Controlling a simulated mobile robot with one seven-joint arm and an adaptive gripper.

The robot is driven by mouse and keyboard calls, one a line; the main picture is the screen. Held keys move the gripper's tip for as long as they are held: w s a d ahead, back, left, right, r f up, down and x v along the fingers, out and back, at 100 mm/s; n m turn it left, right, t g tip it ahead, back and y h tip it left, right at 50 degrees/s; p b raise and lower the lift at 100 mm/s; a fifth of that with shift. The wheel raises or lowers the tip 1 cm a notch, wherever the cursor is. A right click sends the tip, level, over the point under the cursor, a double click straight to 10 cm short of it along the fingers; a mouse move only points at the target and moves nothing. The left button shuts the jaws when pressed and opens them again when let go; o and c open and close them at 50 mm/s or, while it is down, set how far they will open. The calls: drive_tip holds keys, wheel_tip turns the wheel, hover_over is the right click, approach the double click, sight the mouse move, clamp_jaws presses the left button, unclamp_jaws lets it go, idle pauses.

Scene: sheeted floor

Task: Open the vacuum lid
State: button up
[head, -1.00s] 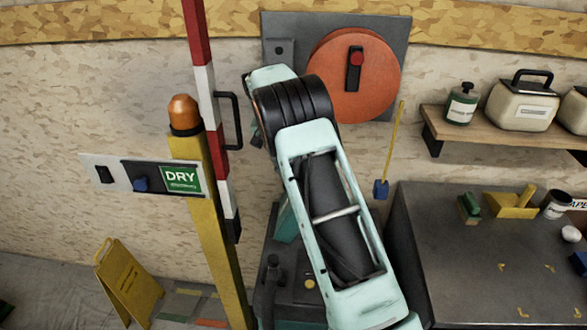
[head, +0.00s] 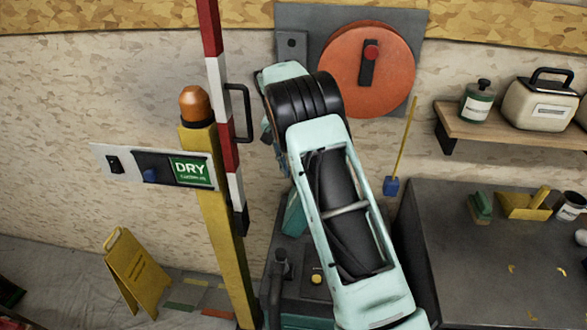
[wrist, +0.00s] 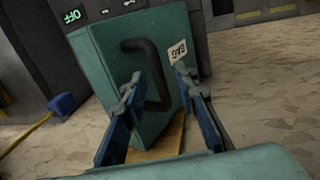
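The teal vacuum lid (wrist: 120,70) fills the middle of the wrist view, with a black curved handle (wrist: 158,75) on its face and a "BAG" label (wrist: 177,51) at the upper right. My gripper (wrist: 158,90) is open. Its two blue-grey fingers stand left and right in front of the lid, with the handle between them in the picture. I cannot tell whether either finger touches the handle. In the head view a teal part (head: 293,212) shows beside my arm, above a dark vacuum body (head: 300,258). My arm hides most of it, and my fingers are hidden there.
A yellow post with a "DRY" sign (head: 189,171) and a red-and-white pole (head: 228,150) stand left of my arm. A dark workbench (head: 465,250) is at right, below a wooden shelf (head: 480,122). A yellow floor sign (head: 137,272) stands at lower left. A blue-headed stick (head: 391,187) leans near the bench.

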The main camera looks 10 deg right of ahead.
drive_tip(key=v, duration=0.7)
drive_tip(key=shift+r, duration=0.25)
drive_tip(key=shift+r, duration=0.1)
